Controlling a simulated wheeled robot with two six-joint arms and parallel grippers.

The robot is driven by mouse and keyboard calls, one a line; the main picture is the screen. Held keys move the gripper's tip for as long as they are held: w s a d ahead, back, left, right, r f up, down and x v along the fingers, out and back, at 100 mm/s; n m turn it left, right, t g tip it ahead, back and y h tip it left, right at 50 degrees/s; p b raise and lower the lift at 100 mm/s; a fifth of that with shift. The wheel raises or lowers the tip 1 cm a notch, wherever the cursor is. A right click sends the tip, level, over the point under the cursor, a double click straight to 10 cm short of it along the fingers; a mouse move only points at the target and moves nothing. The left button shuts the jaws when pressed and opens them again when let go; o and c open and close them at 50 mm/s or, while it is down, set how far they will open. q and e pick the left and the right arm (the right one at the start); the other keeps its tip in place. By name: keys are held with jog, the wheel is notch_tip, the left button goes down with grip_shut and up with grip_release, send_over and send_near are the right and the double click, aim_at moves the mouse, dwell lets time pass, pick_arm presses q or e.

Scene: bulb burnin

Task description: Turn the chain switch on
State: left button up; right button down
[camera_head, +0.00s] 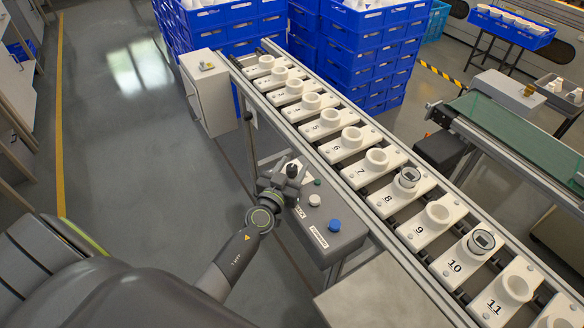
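A grey control box (318,242) stands beside the near side of the conveyor, with small labels on its faces. Its top carries a white button (314,200), a blue button (334,225) and a small green spot (317,182). A black knob-like part (291,170) shows at the box's far end, beside my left gripper (283,180). I cannot tell whether they touch, or whether this part is the chain switch. The gripper's fingers are small and dark, and their opening is unclear. The arm hides part of the box's left end. My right gripper is out of view.
The conveyor (378,255) runs diagonally with numbered white holders; two hold round, display-like pieces. Stacked blue crates (365,50) stand behind it. A white cabinet (208,95) stands at its far end. A green belt (510,130) lies right. The left floor is clear.

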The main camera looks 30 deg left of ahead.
pick_arm(q)
jog(key=c, duration=0.8)
